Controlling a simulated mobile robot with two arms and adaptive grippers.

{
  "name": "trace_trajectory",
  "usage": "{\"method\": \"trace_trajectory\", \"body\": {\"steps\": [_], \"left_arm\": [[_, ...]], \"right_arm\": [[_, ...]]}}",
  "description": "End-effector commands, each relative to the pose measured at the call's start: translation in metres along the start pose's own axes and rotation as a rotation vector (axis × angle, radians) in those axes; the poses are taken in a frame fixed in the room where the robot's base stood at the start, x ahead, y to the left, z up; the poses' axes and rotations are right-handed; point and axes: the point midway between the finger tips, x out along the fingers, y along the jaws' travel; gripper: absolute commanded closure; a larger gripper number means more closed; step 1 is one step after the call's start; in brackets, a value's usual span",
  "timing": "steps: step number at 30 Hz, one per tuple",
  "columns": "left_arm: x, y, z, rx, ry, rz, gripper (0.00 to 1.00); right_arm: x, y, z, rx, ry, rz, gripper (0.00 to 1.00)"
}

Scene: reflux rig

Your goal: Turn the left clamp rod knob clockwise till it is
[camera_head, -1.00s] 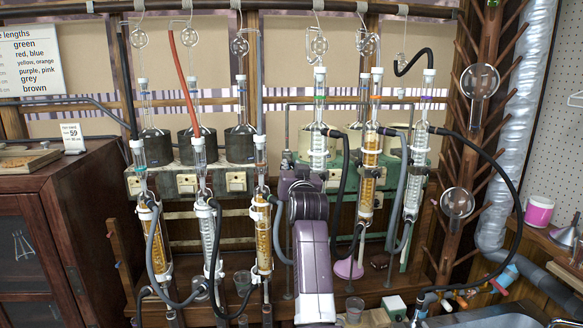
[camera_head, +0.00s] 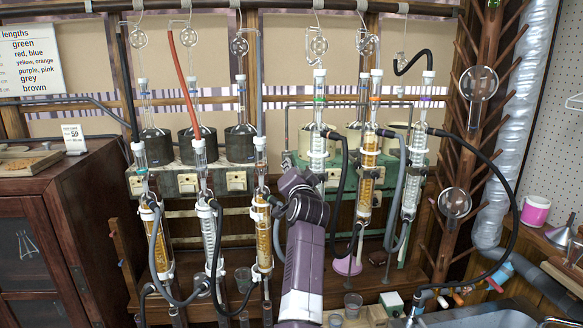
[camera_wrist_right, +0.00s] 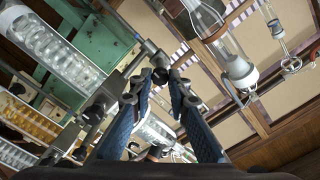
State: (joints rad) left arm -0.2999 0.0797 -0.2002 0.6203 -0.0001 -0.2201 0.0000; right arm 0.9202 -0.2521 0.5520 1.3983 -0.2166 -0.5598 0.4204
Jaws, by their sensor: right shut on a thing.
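My right gripper (camera_wrist_right: 161,80) shows in the right wrist view with its two blue-backed fingers closed around a small round black clamp rod knob (camera_wrist_right: 160,74). The knob sits between the fingertips, at the end of grey metal clamp hardware. Its turn angle cannot be read. In the head view my purple right arm reaches up from the bottom middle to the clamps in front of the green stand (camera_head: 338,166). The arm hides the knob and fingertips there. My left gripper is not in view.
Glass condensers with hoses crowd both sides of my right arm, including an amber one (camera_head: 264,238) close on the left and a clear one (camera_head: 317,145) just behind. Another black knob (camera_wrist_right: 95,112) is near the fingers. A dark cabinet (camera_head: 70,215) stands at left.

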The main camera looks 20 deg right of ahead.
Motion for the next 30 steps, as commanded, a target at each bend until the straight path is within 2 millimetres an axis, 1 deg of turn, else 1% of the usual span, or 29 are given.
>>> {"method": "trace_trajectory", "body": {"steps": [6, 16, 17, 21, 30], "left_arm": [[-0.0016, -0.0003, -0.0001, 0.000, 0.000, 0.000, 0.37], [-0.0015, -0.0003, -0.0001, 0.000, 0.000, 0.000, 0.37], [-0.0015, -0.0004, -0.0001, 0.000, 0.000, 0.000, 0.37], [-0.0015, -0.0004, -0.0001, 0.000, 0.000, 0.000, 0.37], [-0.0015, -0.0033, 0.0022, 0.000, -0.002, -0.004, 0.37]], "right_arm": [[0.0000, -0.0008, -0.0007, 0.029, 0.001, -0.002, 1.00], [0.0000, -0.0009, -0.0008, 0.030, 0.002, -0.002, 1.00], [0.0000, -0.0009, -0.0008, 0.030, 0.002, -0.002, 0.82], [-0.0001, -0.0008, -0.0007, 0.029, 0.001, -0.002, 0.66], [0.0000, -0.0017, -0.0017, 0.027, 0.001, -0.001, 0.66]]}}
